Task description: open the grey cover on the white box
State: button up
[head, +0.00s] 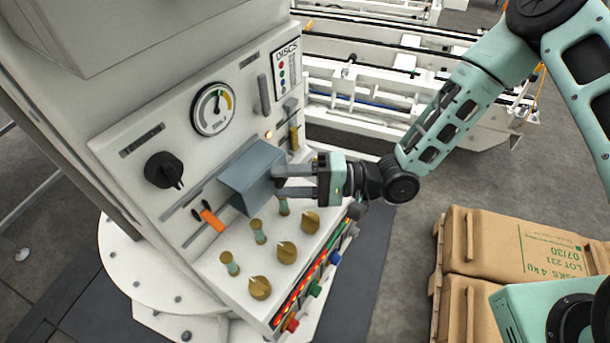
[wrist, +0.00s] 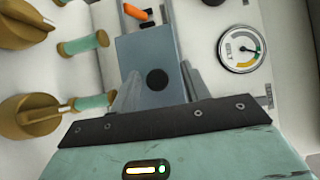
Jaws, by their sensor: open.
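The white box (head: 140,205) is a control panel with a sloping front in the head view. The grey cover (head: 250,170) is a blue-grey hinged flap in the middle of it, standing out from the panel. My gripper (head: 280,181) is at the right edge of the cover, its fingers pointing left. In the wrist view the cover (wrist: 152,58) lies straight ahead, with a dark round spot on it. The open fingertips (wrist: 158,88) are on either side of its near part. I cannot tell whether they touch it.
A round gauge (head: 213,109), a black knob (head: 163,170) and an orange-handled lever (head: 212,219) surround the cover. Several brass knobs (head: 287,252) stick out below it. Brown sacks (head: 515,245) are stacked at the lower right. Grey floor lies between them and the box.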

jog(key=shift+d+f+b, duration=0.15)
jog(key=shift+d+b, duration=0.15)
jog(key=shift+d, duration=0.2)
jog(key=d+b, duration=0.5)
jog(key=d, duration=1.1)
jog(key=shift+d+r, duration=0.2)
jog(key=shift+d, duration=0.1)
jog(key=w+a+f+n+t+h+b, duration=0.1)
jog(key=w+a+f+n+t+h, duration=0.25)
jog(key=w+h, duration=0.35)
jog(key=s+r+n+g+h+b, duration=0.1)
jog(key=s+r+h, duration=0.3)
jog(key=s, duration=0.7)
jog(key=s+r+n+g+h+b, duration=0.1)
jog(key=s+r+n+g+h, duration=0.1)
jog(key=s+h, duration=0.4)
jog(key=s+r+n, duration=0.1)
jog(key=s, duration=0.4)
jog(key=shift+s+r, duration=0.35)
jog(key=shift+r, duration=0.05)
